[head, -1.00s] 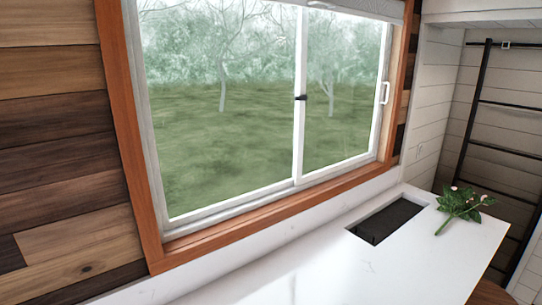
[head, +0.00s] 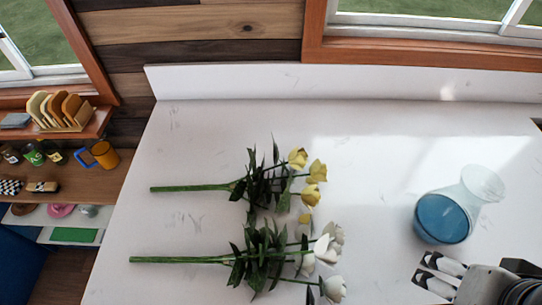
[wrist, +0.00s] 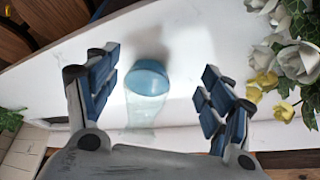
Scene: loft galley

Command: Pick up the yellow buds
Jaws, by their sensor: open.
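The yellow buds (head: 317,170) are a bunch with a long green stem and dark leaves. They lie flat on the white counter, left of centre in the head view, with blooms to the right and stem to the left. In the wrist view some yellow blooms (wrist: 262,88) show at the right edge. My gripper (head: 436,276) is at the lower right of the head view, well to the right of the bunch. Its fingers (wrist: 158,92) are spread apart in the wrist view, with nothing held between them.
White flowers (head: 328,250) lie close in front of the yellow ones. A glass vase (head: 441,218) with blue liquid stands on the counter (head: 220,130) between my gripper and the back wall. A shelf (head: 90,178) with mugs and jars is at left. The back-left counter is clear.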

